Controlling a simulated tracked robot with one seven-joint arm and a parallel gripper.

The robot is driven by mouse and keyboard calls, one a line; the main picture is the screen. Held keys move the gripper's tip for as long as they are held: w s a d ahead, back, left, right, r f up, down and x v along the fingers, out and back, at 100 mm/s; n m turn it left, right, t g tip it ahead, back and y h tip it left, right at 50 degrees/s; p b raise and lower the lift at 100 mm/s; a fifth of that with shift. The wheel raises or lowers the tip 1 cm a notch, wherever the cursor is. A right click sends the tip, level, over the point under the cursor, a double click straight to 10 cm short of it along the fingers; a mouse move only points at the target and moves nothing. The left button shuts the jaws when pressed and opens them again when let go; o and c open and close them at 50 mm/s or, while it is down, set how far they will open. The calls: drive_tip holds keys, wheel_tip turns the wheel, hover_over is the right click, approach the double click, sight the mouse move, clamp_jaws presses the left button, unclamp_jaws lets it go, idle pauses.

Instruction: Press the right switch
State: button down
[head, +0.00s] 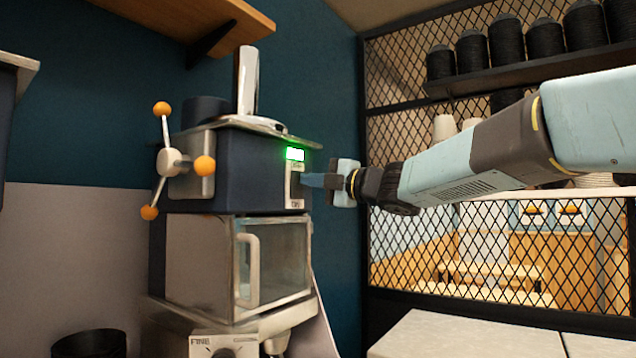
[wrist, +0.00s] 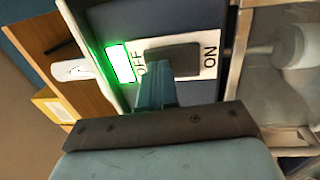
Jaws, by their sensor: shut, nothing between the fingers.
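The switch (wrist: 172,60) is a dark rocker on a white plate marked OFF and ON, on the front of a dark blue machine (head: 240,172). In the head view the switch plate (head: 297,203) sits below a lit green indicator (head: 295,154). The indicator also glows in the wrist view (wrist: 120,63). My gripper (head: 306,181) is shut and empty, with its fingertips at the switch. In the wrist view the shut fingers (wrist: 155,72) overlap the rocker's edge nearer the OFF mark. I cannot tell whether they touch it.
A three-armed handle with orange knobs (head: 170,162) stands out on the machine's left. A glass-fronted compartment with a handle (head: 247,268) lies below. A wire mesh partition (head: 470,250) stands behind my arm. A pale counter (head: 450,338) is at lower right.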

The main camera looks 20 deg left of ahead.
drive_tip(key=shift+a+r, duration=0.1)
drive_tip(key=shift+a, duration=0.05)
idle(0.3)
drive_tip(key=s+d+r, duration=0.1)
drive_tip(key=s+d, duration=0.1)
drive_tip(key=d, duration=0.4)
drive_tip(key=s+d+r, duration=0.1)
drive_tip(key=s+d, duration=0.1)
drive_tip(key=d, duration=0.5)
drive_tip(key=shift+s, duration=0.35)
